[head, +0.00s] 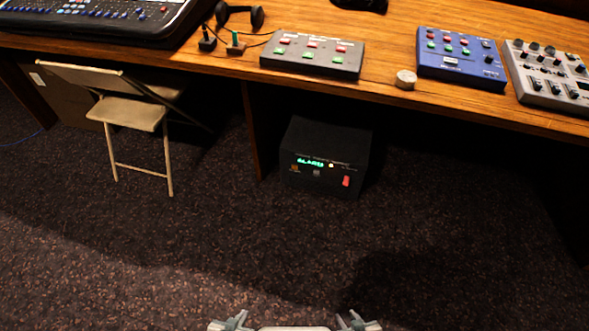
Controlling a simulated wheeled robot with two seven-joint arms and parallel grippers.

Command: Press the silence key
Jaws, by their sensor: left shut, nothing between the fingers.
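A black alarm unit (327,158) stands on the carpet under the desk, with its front facing me. Its lit green display (311,162) seems to read "ALARM". Below the display are a small amber-brown key (295,168) and a grey key (317,173), with a red switch (346,181) to the right. A small light glows beside the display. The labels are too small to read, so I cannot tell which is the silence key. My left gripper (232,321) is shut and empty at the bottom edge, far from the unit. My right gripper (358,321) is partly cut off there.
The wooden desk (400,101) overhangs the unit, and a desk panel (257,135) stands to its left. A folding chair (135,112) stands further left. Grey (313,54) and blue (461,58) button boxes lie on the desk. The carpet before the unit is clear.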

